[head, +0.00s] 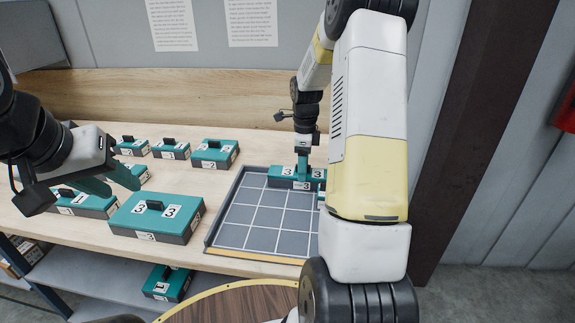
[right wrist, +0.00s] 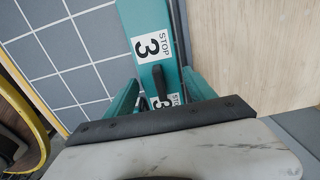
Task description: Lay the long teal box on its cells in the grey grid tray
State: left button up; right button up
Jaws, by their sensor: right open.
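The long teal box (head: 276,180), marked with 3s, lies along the far edge of the grey grid tray (head: 262,217), towards its far right corner. In the right wrist view the box (right wrist: 147,18) runs away from me beside the grid cells (right wrist: 62,62). My right gripper (head: 303,173) is low over the box. Its teal fingers (right wrist: 160,92) stand apart with the dark handle between them, so it is open. My left gripper (head: 114,184) is open and empty above the boxes on the left. My right arm hides the tray's right side.
A wide teal box marked 3 (head: 157,213) stands left of the tray. A wooden wall (head: 200,95) closes the table's back. Another box (head: 167,283) sits on the lower shelf.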

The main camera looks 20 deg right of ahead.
notch_tip(320, 180, up, 9)
jog(key=shift+f, duration=0.1)
jog(key=s+a+r+n+t, duration=0.2)
jog(key=s+a+r+n, duration=0.35)
jog(key=r+n, duration=0.2)
jog(key=s+a+r+n+t+y, duration=0.1)
jog(key=s+a+n, duration=0.3)
jog(key=s+n, duration=0.4)
jog(key=s+a+r+n+t+y, duration=0.1)
jog(key=s+a+r+n+t, duration=0.2)
jog(key=s+n, duration=0.5)
jog(key=s+a, duration=0.1)
jog(key=s, duration=0.2)
jog(key=shift+s+r, duration=0.15)
jog(key=shift+r, duration=0.25)
